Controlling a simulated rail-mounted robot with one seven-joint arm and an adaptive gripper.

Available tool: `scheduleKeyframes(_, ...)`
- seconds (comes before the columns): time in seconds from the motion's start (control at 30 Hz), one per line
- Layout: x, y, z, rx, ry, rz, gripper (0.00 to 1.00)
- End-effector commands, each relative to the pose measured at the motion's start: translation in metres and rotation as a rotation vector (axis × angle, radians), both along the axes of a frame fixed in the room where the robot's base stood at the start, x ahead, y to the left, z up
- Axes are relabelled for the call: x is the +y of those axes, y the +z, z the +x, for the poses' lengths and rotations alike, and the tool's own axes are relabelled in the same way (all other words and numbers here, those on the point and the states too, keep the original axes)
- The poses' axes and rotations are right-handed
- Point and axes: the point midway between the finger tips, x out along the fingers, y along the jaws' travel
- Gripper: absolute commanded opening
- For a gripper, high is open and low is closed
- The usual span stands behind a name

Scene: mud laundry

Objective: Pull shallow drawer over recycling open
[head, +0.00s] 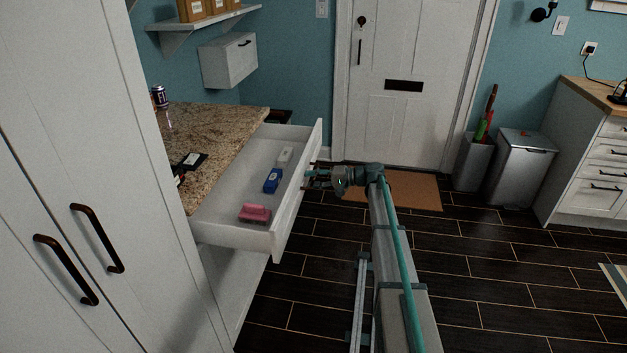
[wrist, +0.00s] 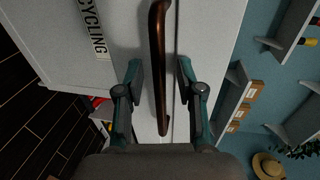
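The shallow white drawer (head: 235,235) under the granite counter stands pulled far out in the head view. A pink item (head: 255,214), a blue item (head: 272,180) and a pale item (head: 285,155) lie inside it. My gripper (head: 315,178) is at the outer side of the drawer front (head: 290,205). In the wrist view, the dark bronze bar handle (wrist: 157,60) runs between the two fingers of my gripper (wrist: 160,78). The fingers are apart, with a visible gap on each side of the handle. A label reading "CYCLING" (wrist: 93,28) shows on the white front beside the handle.
The granite counter (head: 215,130) holds a dark can (head: 160,96) and small dark items. A tall white cabinet (head: 75,150) stands at left. Dark tiled floor (head: 480,270) is open at right; a doormat (head: 415,190) and two bins (head: 520,168) lie beyond.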

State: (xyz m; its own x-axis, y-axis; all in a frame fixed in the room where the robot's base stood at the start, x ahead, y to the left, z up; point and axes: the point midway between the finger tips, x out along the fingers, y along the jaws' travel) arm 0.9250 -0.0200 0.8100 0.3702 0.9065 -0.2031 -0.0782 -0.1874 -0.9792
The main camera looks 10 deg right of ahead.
Motion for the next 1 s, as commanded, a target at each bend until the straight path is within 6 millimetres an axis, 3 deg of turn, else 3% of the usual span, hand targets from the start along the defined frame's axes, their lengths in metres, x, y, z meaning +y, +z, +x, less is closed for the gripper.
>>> scheduleKeyframes(0.27, -0.006, 0.001, -0.003, 0.0, -0.001, 0.0, 0.37)
scheduleKeyframes(0.8, -0.089, 0.02, -0.036, 0.0, -0.001, 0.0, 0.37)
scheduleKeyframes(1.0, -0.106, 0.024, -0.043, 0.0, 0.0, 0.0, 0.37)
